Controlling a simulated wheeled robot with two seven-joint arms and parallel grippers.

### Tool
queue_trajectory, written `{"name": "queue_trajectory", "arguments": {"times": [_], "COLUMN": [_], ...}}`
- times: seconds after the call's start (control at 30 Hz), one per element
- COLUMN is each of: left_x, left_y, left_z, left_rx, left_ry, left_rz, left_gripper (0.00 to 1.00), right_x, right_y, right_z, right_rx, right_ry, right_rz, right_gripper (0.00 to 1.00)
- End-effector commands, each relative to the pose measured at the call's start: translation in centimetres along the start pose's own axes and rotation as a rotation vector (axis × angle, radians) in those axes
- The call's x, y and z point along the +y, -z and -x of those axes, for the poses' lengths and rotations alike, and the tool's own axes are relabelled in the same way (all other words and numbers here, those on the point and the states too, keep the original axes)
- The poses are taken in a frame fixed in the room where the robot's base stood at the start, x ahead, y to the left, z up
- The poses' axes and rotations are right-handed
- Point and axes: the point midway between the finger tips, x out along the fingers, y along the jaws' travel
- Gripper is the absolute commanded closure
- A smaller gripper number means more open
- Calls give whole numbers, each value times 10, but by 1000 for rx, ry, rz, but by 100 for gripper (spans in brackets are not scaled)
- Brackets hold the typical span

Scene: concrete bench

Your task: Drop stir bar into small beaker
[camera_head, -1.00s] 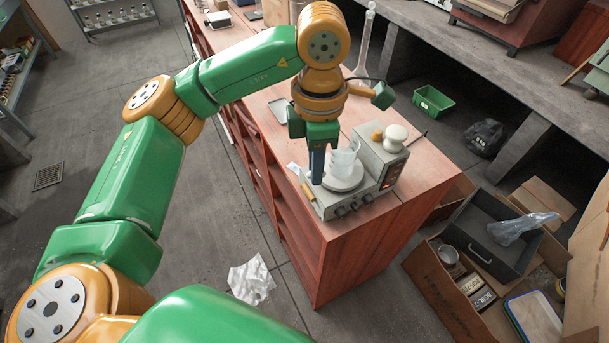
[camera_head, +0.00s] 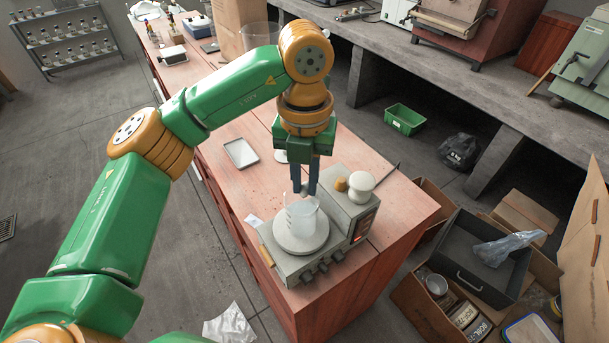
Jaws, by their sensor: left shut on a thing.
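A small clear beaker (camera_head: 302,220) stands upright on the round white top plate (camera_head: 286,237) of a grey hotplate stirrer (camera_head: 290,264). My left gripper (camera_head: 304,193) comes down from above with its dark fingers pointing down, close over the beaker's mouth at its far side. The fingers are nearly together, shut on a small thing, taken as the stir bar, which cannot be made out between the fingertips. Whether the fingertips are inside the rim or just behind it cannot be told. My right gripper is out of view.
A white knob-shaped top (camera_head: 360,185) and an orange cap (camera_head: 340,184) stand at the stirrer's right back. A shallow tray (camera_head: 241,153) lies on the red bench behind. A green bin (camera_head: 404,119) is on the floor.

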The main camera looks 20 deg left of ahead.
Motion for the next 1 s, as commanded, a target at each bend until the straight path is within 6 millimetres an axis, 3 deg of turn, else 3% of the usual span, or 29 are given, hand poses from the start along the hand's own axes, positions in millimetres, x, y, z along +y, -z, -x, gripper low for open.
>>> {"name": "queue_trajectory", "arguments": {"times": [0.2,0.23,0.33,0.67,0.9,1.0], "left_x": [0,0,0,0,0,0], "left_y": [0,0,0,-1,0,0], "left_z": [0,0,0,5,56,68], "left_rx": [0,0,0,-3,-5,-3], "left_ry": [0,0,0,0,1,0], "left_rz": [0,0,0,0,2,2], "left_gripper": [100,74,47,47,47,47], "right_x": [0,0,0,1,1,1], "right_y": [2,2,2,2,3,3], "right_z": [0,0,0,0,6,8], "right_rx": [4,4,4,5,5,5], "right_ry": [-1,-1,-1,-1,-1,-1], "right_rz": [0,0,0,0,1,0], "right_gripper": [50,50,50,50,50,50]}}
